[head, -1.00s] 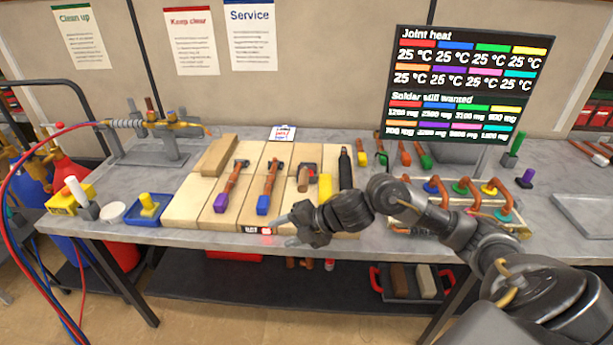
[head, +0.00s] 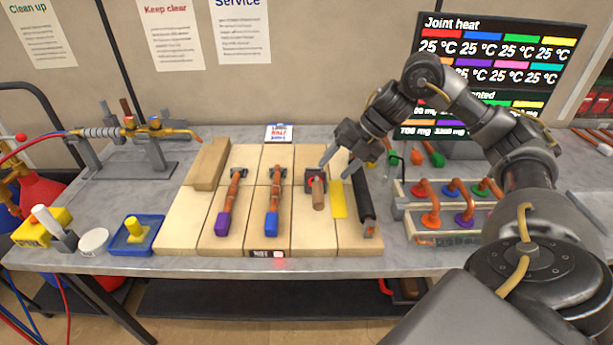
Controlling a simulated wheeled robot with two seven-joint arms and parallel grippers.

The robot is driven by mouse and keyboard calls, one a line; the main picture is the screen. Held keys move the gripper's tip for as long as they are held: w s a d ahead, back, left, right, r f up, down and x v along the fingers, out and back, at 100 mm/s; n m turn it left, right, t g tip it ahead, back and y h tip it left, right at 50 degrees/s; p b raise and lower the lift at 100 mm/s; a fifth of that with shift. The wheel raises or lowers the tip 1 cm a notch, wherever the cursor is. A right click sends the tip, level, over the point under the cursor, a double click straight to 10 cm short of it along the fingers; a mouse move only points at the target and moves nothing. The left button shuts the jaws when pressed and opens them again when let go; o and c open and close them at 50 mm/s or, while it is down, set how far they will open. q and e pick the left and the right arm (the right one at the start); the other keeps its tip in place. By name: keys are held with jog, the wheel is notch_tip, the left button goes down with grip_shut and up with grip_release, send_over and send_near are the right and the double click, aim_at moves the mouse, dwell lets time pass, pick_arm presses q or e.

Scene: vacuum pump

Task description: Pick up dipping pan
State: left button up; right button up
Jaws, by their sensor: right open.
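A small dark, square-headed piece with some red in it and a brown handle toward me looks like the dipping pan (head: 318,191). It lies on the pale wooden boards, right of the copper pipe with the blue end (head: 273,203) and left of a flat yellow strip (head: 338,199). My right gripper (head: 335,168) is open, fingers pointing down and left, beside and apparently above the pan's dark head. I cannot tell whether a finger touches it. Nothing shows between the fingers. My left gripper is not in view.
A black rod-like tool (head: 361,197) lies right of the yellow strip. A rack of copper bends (head: 455,233) stands farther right. A pipe with a purple end (head: 226,209), a blue tray (head: 120,248) and a torch stand (head: 126,165) are to the left. The front boards have bare room.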

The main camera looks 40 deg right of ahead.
aim_at(321, 185)
jog(key=x, duration=0.3)
jog(key=shift+s+a+f+p, duration=0.15)
jog(key=shift+s+a+p, duration=0.05)
jog(key=shift+a+p, duration=0.2)
jog(key=shift+x, duration=0.95)
jog(key=shift+w+d, duration=0.15)
jog(key=shift+f+p, duration=0.3)
jog(key=shift+p, duration=0.15)
jog(key=p+x, duration=0.1)
jog(key=x, duration=0.3)
jog(key=shift+r+p, duration=0.1)
jog(key=shift+p, duration=0.25)
jog(key=shift+w+f, duration=0.15)
jog(key=shift+f, duration=0.25)
grip_shut()
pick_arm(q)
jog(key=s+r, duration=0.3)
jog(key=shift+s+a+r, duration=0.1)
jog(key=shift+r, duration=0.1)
